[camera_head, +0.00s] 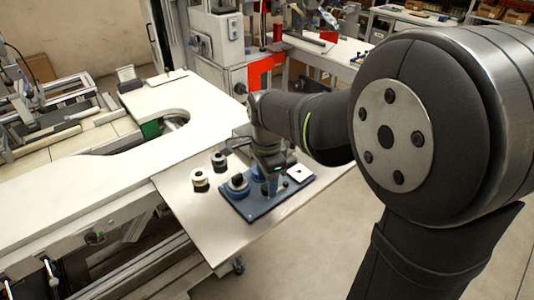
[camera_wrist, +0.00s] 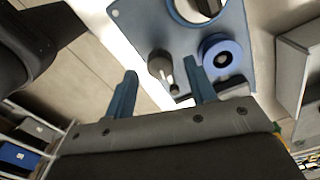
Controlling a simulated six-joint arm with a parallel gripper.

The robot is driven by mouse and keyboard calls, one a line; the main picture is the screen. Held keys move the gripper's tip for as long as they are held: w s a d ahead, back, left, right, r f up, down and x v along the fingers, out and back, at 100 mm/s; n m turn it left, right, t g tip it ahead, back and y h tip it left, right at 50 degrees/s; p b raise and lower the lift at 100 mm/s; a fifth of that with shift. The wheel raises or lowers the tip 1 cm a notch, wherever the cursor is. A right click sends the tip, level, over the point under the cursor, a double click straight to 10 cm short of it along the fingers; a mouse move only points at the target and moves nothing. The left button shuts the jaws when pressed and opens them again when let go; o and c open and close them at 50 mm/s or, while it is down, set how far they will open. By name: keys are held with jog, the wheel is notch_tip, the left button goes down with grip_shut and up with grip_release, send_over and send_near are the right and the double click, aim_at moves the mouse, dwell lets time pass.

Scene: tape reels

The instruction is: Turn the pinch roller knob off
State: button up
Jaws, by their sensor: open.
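My gripper (camera_head: 271,187) is over the plate's middle, pointing down. In the wrist view my open gripper (camera_wrist: 160,67) has its two blue fingers apart. Contact cannot be told. A blue roller (camera_wrist: 221,58) is just right of the right finger. In the head view my gripper partly hides the plate's middle.
Two small spools, one cream and black (camera_head: 200,179) and one dark-topped (camera_head: 219,161), stand left of the plate. A long white counter (camera_head: 70,190) adjoins the table at left. The steel table's front (camera_head: 215,240) is bare.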

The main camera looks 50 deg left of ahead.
notch_tip(320, 180, up, 16)
jog(key=shift+r, duration=0.15)
dwell(0.7)
notch_tip(320, 180, down, 18)
jog(key=shift+r, duration=0.25)
dwell(0.5)
